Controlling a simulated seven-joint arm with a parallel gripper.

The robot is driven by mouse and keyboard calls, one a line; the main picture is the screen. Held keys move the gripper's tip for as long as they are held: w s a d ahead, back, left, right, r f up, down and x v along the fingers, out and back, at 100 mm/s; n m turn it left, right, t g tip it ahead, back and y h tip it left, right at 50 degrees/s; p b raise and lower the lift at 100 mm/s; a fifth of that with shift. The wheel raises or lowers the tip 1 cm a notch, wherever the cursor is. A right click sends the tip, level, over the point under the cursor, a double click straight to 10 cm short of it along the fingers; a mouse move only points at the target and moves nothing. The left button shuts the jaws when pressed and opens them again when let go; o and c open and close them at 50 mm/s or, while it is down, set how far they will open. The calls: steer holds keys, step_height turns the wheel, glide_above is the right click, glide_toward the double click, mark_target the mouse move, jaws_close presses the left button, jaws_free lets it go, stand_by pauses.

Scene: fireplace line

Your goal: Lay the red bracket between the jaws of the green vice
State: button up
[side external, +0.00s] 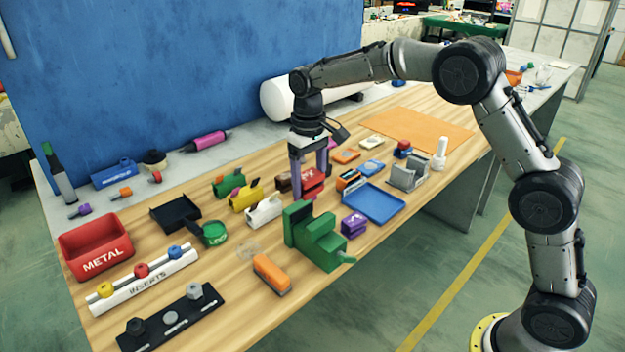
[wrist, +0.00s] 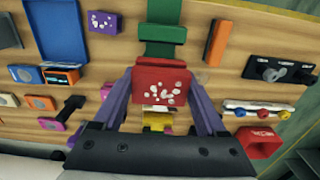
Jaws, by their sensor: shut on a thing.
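The red bracket (side external: 313,183) is between the purple fingers of my gripper (side external: 309,178) in the side view. My gripper is shut on it. In the wrist view the red bracket (wrist: 160,84) fills the space between the fingers, with pale spots on its face. The green vice (side external: 318,240) stands on the bench nearer the side camera than the bracket. The vice (wrist: 162,34) shows just above the bracket in the wrist view, partly cut off by the top edge. The bracket is apart from the vice jaws. Whether the bracket touches the bench is unclear.
A purple block (side external: 354,224) and a blue tray (side external: 373,202) lie right of the vice. White (side external: 265,210), yellow (side external: 246,197) and green (side external: 228,183) holders stand left of my gripper. An orange block (side external: 271,274) lies left of the vice. A red METAL bin (side external: 96,246) is farther left.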

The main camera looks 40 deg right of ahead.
mark_target(309, 197)
steer(key=shift+f, duration=2.4)
steer(key=shift+f, duration=2.5)
steer(key=o, duration=1.4)
steer(key=shift+f, duration=0.1)
steer(key=shift+c, duration=0.2)
steer(key=shift+r, duration=2.55)
